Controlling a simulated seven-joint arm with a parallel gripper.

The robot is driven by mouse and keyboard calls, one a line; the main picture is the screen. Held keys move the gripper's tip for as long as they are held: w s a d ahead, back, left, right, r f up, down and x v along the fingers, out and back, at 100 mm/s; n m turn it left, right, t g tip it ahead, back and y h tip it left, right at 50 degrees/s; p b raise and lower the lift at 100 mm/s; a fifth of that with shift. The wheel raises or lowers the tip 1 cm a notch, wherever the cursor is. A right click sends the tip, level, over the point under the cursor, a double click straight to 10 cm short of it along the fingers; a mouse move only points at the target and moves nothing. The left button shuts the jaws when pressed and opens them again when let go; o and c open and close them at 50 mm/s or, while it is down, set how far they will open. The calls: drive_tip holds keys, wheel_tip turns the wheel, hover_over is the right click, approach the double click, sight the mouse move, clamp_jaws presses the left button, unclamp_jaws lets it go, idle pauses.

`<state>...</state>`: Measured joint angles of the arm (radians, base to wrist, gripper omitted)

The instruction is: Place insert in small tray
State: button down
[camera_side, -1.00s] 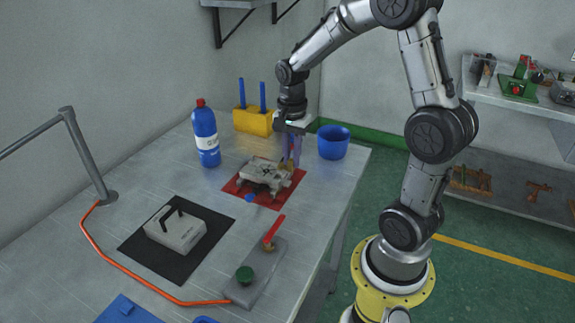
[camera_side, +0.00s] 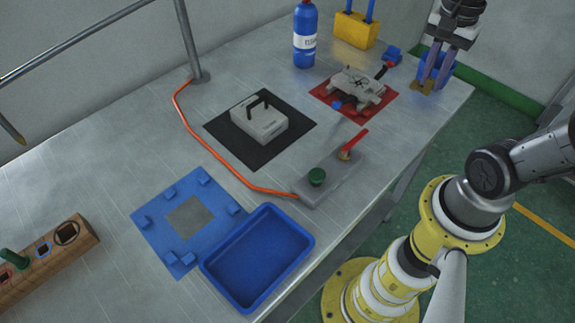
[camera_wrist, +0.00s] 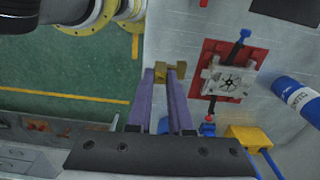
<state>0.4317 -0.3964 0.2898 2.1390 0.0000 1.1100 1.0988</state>
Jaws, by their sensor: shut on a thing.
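My gripper (camera_side: 430,84) is at the upper right of the side view, near the table's right edge. Its purple fingers are shut on a small brass-coloured insert (camera_side: 426,89). A blue rectangular tray (camera_side: 303,236) is at the table's front edge, far from my gripper, and looks empty. A flat blue plate (camera_side: 155,208) with raised blocks and a grey square centre lies beside it.
A grey mould (camera_side: 357,88) sits on a red mat left of my gripper. A blue bowl (camera_side: 450,72) is partly behind my fingers. A white handled block (camera_side: 259,122), a lever-and-button panel (camera_side: 333,178), an orange cable (camera_side: 215,150) and a blue bottle (camera_side: 305,40) stand around.

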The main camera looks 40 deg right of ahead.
drive_tip(key=w+a+n, duration=0.3)
drive_tip(key=a+n, duration=0.2)
drive_tip(key=a, duration=0.3)
drive_tip(key=w+a+n, duration=0.2)
drive_tip(key=a+n, duration=0.3)
drive_tip(key=a, duration=0.3)
drive_tip(key=s+a+f+n, duration=0.1)
drive_tip(key=s+a+n, duration=0.3)
drive_tip(key=a, duration=0.3)
drive_tip(key=s+a+f+n, duration=0.1)
drive_tip(key=s+a+n, duration=0.35)
drive_tip(key=a, duration=0.35)
approach(263, 252)
drive_tip(key=shift+s+d+f+m, duration=0.3)
drive_tip(key=shift+d+f, duration=0.1)
drive_tip(key=shift+d, duration=0.1)
drive_tip(key=shift+w+a+f, duration=0.3)
drive_tip(key=shift+a+f, duration=0.15)
drive_tip(key=shift+f, duration=1.85)
